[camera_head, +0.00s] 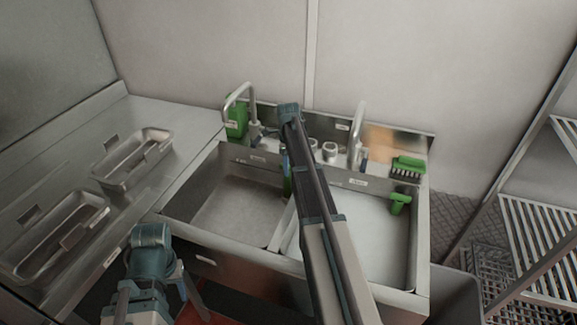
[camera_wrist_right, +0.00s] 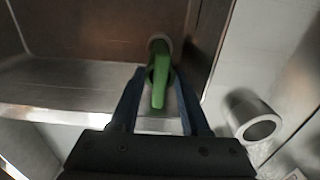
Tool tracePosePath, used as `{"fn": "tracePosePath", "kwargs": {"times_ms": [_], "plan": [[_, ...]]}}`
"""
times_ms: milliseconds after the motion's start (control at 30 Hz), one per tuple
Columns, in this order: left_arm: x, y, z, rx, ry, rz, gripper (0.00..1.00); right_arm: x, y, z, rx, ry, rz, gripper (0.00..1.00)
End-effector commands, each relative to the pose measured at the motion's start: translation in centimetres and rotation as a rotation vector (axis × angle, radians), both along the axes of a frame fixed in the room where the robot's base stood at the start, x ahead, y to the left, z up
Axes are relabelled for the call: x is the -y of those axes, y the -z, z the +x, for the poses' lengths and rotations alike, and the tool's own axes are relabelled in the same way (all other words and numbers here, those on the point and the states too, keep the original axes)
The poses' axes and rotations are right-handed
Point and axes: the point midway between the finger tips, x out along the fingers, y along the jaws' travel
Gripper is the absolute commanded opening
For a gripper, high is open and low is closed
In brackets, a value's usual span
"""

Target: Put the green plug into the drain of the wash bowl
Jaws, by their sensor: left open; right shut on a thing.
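The green plug (camera_wrist_right: 160,78) is between the two dark blue fingers of my right gripper (camera_wrist_right: 158,92) in the right wrist view. A round greyish end shows behind the plug; I cannot tell whether this is part of it or the drain. In the head view my right gripper (camera_head: 285,163) points down at the right side of the left bowl (camera_head: 235,212), near the divider, with the plug (camera_head: 288,187) below it. I see no clear drain there. The right bowl (camera_head: 360,235) has a pale bottom. My left gripper (camera_head: 181,281) is open and empty in front of the sink, mostly hidden.
A green bottle (camera_head: 236,122) is at the back left. A green brush (camera_head: 408,167) and a green-handled tool (camera_head: 399,201) are at the right. Metal trays (camera_head: 135,160) sit on the left counter.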

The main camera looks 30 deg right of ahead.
Motion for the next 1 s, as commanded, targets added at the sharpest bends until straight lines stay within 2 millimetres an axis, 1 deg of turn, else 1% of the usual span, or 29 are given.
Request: {"fn": "tracePosePath", "kwargs": {"times_ms": [33, 300, 733, 1000], "plan": [[0.0, 0.4, 0.0, 0.000, 0.000, 0.000, 0.50, 0.0, 0.4, 0.0, 0.000, 0.000, 0.000, 0.00], [0.0, 1.2, 0.0, 0.000, 0.000, 0.000, 0.50, 0.0, 1.2, 0.0, 0.000, 0.000, 0.000, 0.00], [0.0, 1.2, 0.0, 0.000, 0.000, 0.000, 0.50, 0.0, 1.2, 0.0, 0.000, 0.000, 0.000, 0.00], [0.0, 1.7, 0.0, 0.000, 0.000, 0.000, 0.50, 0.0, 1.7, 0.0, 0.000, 0.000, 0.000, 0.00]]}}
